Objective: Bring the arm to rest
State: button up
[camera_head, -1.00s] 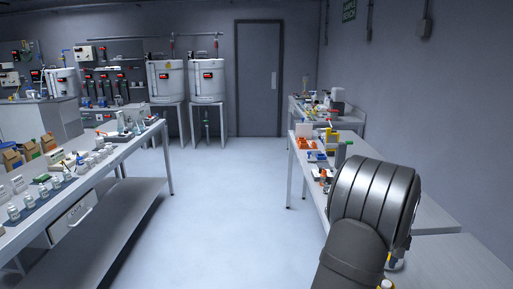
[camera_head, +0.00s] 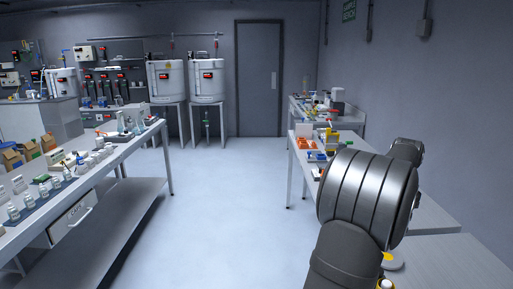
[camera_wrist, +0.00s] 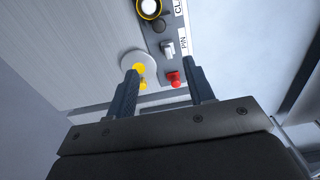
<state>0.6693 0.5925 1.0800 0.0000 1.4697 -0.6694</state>
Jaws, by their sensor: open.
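My gripper (camera_wrist: 160,88) shows in the wrist view with its two dark fingers apart. No object is held between them. Beyond the fingertips lie a grey round disc with a yellow knob (camera_wrist: 138,68) and a dark panel strip (camera_wrist: 172,48) with a red knob (camera_wrist: 174,79). I cannot tell how far the fingers are from these. In the head view my arm (camera_head: 368,200) rises at the lower right, over the right-hand bench (camera_head: 435,218). The arm hides part of that bench, and the fingers are not clearly visible there.
The right bench carries orange racks (camera_head: 305,144) and small equipment beyond my arm. A long bench (camera_head: 120,150) with bottles and boxes stands on the left. The floor (camera_head: 225,200) between them is clear. Two white tanks (camera_head: 207,80) and a grey door (camera_head: 258,78) are at the back.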

jog(key=s+f+m+t, duration=0.1)
jog(key=f, duration=0.2)
jog(key=s+f+m+t+h, duration=0.1)
jog(key=f+m, duration=0.1)
jog(key=f, duration=0.1)
jog(key=s+f+m+t+h, duration=0.1)
jog(key=s+f+m+t, duration=0.1)
jog(key=f, duration=0.1)
jog(key=shift+s+f, duration=0.1)
jog(key=shift+f, duration=1.15)
jog(key=shift+r, duration=0.1)
jog(key=shift+r, duration=0.25)
jog(key=w+r+n+g+y, duration=0.1)
jog(key=w+r+n+g, duration=0.2)
jog(key=r, duration=0.7)
jog(key=shift+w+r+n+y, duration=0.4)
jog(key=shift+w+n, duration=0.15)
jog(key=shift+n, duration=0.25)
jog(key=shift+f, duration=0.15)
